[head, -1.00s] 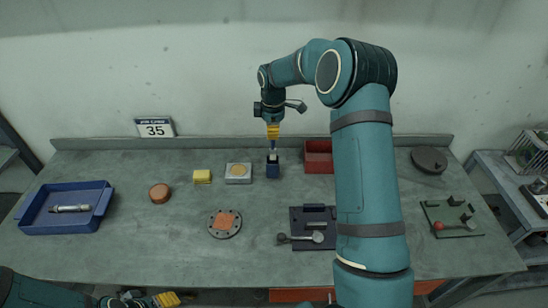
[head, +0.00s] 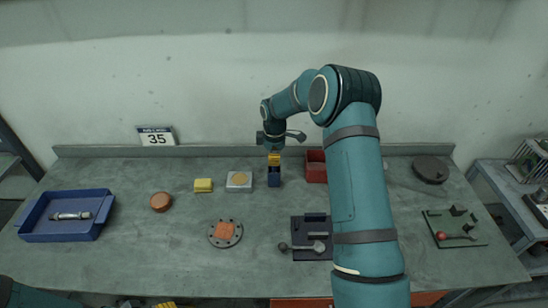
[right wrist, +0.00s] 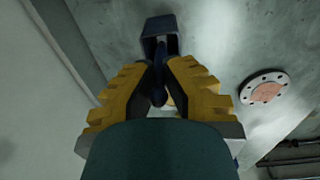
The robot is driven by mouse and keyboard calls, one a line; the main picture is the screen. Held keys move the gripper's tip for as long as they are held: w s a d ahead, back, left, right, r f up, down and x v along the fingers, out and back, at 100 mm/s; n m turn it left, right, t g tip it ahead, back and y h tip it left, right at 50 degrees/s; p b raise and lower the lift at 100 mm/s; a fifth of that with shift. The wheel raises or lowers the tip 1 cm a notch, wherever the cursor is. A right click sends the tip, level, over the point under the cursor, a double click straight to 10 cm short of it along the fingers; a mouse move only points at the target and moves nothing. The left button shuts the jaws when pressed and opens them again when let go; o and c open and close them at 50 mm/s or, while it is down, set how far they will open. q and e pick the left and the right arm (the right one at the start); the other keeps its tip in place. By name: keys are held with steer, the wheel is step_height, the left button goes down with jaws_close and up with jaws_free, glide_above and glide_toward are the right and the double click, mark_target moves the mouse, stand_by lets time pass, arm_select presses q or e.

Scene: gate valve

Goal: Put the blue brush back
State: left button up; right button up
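My right gripper (head: 274,160) points down, just above the dark blue holder (head: 274,179) at the back middle of the bench. In the right wrist view its yellow fingers (right wrist: 158,85) are closed around the dark blue brush (right wrist: 158,97). The brush's lower part appears to be inside the holder, whose open box shape (right wrist: 160,24) shows beyond the fingertips. The bristles are hidden. Only a sliver of my left gripper (head: 166,305) shows at the bottom edge of the head view, so its opening is not visible.
A red bin (head: 316,172) stands close right of the holder, and a grey block with a round yellow top (head: 239,181) stands left. A yellow sponge (head: 203,185), a flange (head: 225,230), a blue tray (head: 60,230) and a dark tool plate (head: 311,226) lie around. Bench space between them is clear.

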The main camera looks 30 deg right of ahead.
steer(key=o, duration=0.4)
steer(key=shift+r, duration=0.1)
steer(key=r, duration=1.2)
steer(key=shift+s+a, duration=0.1)
steer(key=shift+s, duration=0.15)
